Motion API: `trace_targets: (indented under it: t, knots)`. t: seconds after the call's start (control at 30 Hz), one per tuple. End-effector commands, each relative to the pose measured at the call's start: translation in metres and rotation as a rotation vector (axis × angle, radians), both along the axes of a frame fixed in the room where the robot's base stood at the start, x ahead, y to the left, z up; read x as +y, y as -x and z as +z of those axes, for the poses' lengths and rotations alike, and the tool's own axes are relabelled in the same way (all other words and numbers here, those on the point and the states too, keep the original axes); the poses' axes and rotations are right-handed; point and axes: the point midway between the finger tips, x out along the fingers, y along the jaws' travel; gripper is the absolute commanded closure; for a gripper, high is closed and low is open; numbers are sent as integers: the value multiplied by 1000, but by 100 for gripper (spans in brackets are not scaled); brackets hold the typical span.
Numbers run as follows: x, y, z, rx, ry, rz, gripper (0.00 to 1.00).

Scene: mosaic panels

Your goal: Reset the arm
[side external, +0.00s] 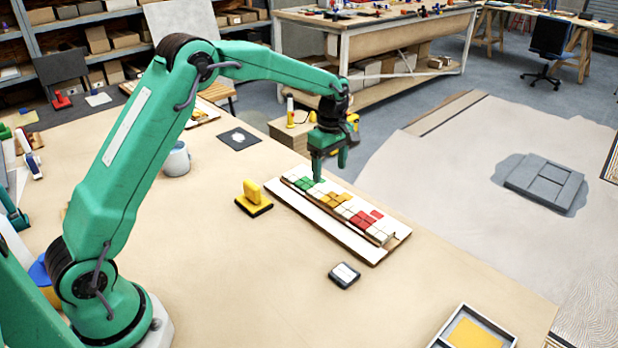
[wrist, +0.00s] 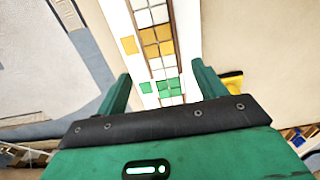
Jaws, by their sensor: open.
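My green arm reaches across the table, and my gripper (side external: 330,165) hangs over the far left end of a mosaic panel (side external: 374,255). The panel is a white board with a framed strip of white, green, yellow and red tiles. In the wrist view my gripper (wrist: 160,85) has its two fingers spread wide, with nothing between them but the view of the panel below. Green tiles (wrist: 170,87) show between the fingers, and yellow tiles (wrist: 157,42) lie further up the strip. Whether the fingertips touch the panel cannot be told.
A yellow-handled block (side external: 253,198) stands left of the panel. A small dark box (side external: 344,275) lies in front, and a tray with a yellow insert (side external: 474,333) sits at the lower right. The table's front middle is clear.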

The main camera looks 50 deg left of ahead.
Motion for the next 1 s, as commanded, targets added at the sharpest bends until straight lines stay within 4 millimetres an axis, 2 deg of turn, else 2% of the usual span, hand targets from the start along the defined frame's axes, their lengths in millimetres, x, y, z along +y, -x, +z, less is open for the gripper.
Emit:
trace_targets:
  t: [0.33,0.53,0.77,1.0]
  knots:
    - [0,0,0,-1,0,-2,30]
    - [-1,6,12,-15,-1,-40,30]
    - [-3,27,47,-58,-7,-171,30]
    - [-7,64,89,-118,-25,-363,30]
